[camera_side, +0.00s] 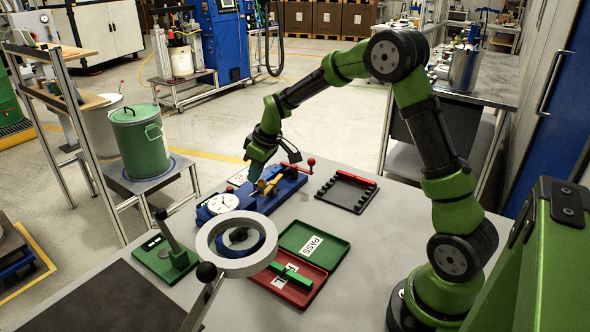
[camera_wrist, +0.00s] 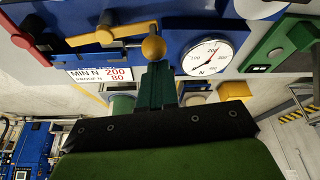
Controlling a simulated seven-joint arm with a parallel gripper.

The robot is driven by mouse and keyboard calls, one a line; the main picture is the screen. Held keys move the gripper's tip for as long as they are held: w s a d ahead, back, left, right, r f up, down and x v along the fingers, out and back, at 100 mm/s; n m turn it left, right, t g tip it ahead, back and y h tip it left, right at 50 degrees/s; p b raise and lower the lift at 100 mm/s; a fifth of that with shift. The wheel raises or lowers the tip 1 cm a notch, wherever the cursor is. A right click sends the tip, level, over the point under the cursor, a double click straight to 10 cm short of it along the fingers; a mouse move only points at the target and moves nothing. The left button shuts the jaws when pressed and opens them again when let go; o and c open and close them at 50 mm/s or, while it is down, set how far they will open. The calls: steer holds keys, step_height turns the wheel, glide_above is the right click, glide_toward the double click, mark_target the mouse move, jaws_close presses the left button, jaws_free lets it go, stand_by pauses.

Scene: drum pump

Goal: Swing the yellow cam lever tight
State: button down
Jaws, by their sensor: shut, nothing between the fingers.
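The yellow cam lever (camera_wrist: 122,33) ends in a yellow ball (camera_wrist: 153,48) in the wrist view. It is mounted on a blue fixture (camera_wrist: 178,30) beside a round white dial gauge (camera_wrist: 208,57). In the side view the yellow lever (camera_side: 266,187) shows small on top of the blue fixture (camera_side: 240,205). My gripper (camera_wrist: 157,68) is shut and empty, its fingertips right at the ball in the picture; I cannot tell if they touch it. In the side view my gripper (camera_side: 254,178) points down over the fixture by the lever.
A black rack (camera_side: 346,190) lies to the right. A green PASS tray (camera_side: 335,241) and a red tray (camera_side: 303,297) holding a green bar lie in front. A ring (camera_side: 208,245) and a green stand (camera_side: 150,261) stand nearer left.

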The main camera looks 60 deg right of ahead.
steer(key=shift+s, duration=0.1)
steer(key=s+n, duration=0.1)
steer(key=n, duration=0.1)
steer(key=s+n+y, duration=0.1)
steer(key=n, duration=0.1)
steer(key=shift+s+d+g, duration=0.2)
steer(key=shift+g, duration=0.1)
steer(key=s+d+n+g+y, duration=0.2)
steer(key=s+d+n+g, duration=0.1)
steer(key=n, duration=0.8)
steer(key=shift+s+d, duration=0.65)
steer(key=shift+d, duration=0.25)
